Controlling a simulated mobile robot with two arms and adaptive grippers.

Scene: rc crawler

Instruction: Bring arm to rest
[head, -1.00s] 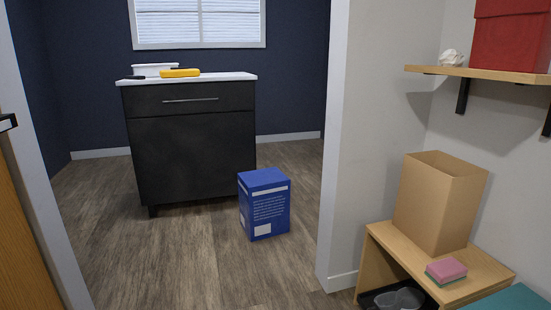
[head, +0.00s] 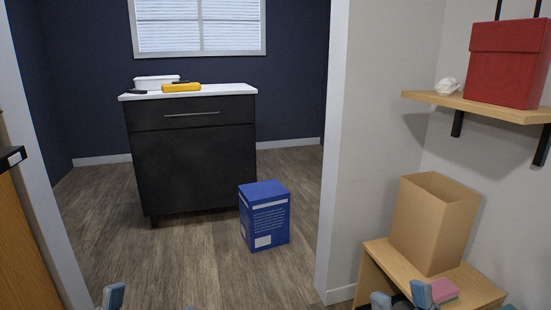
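My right gripper (head: 401,297) shows at the bottom edge, right of centre. Its two blue-grey fingertips stand apart with a gap between them, in front of the low wooden shelf. No object is seen held in it. My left gripper (head: 150,304) barely shows at the bottom left. One blue-grey fingertip is clear and a small tip of the other shows well to its right, so the fingers look apart. The rest of both arms is below the picture.
A blue box (head: 264,217) stands on the floor by a dark cabinet (head: 190,165). The low wooden shelf (head: 476,288) at right bears an open cardboard box (head: 430,228) and a pink sponge (head: 443,290). A red box (head: 505,70) sits on the wall shelf (head: 480,105). Floor at centre left is clear.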

